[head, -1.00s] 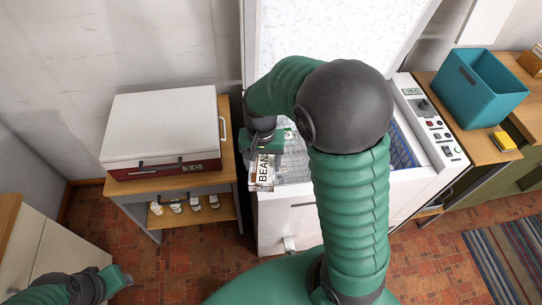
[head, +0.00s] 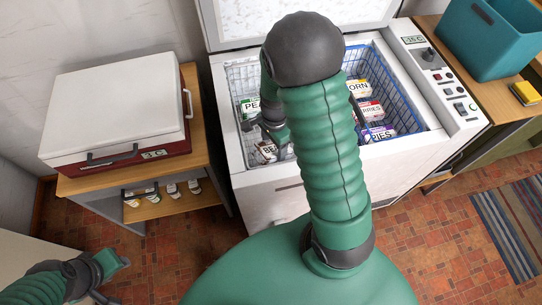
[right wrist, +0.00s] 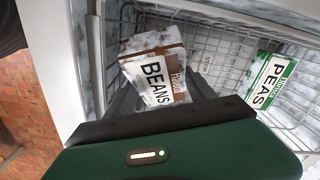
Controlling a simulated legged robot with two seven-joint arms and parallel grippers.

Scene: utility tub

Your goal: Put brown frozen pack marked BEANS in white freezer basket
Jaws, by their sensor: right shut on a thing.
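The brown frosted pack marked BEANS (right wrist: 156,76) is held in my right gripper (right wrist: 163,98), which is shut on it. In the head view the pack (head: 267,150) is partly hidden by the gripper (head: 276,142). It is at the front left of the open freezer, over the white wire basket (head: 241,72). The right wrist view shows the basket wires (right wrist: 214,52) behind and around the pack; I cannot tell whether it touches them. A PEAS pack (head: 251,107) lies in the basket. My left gripper (head: 118,265) is low at the left, its opening unclear.
A blue wire basket (head: 408,98) with several packs fills the freezer's right side. The freezer's white front rim (head: 268,176) is close to my right gripper. A white-lidded red cooler (head: 115,112) stands left on a wooden cart. A teal bin (head: 490,38) stands right.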

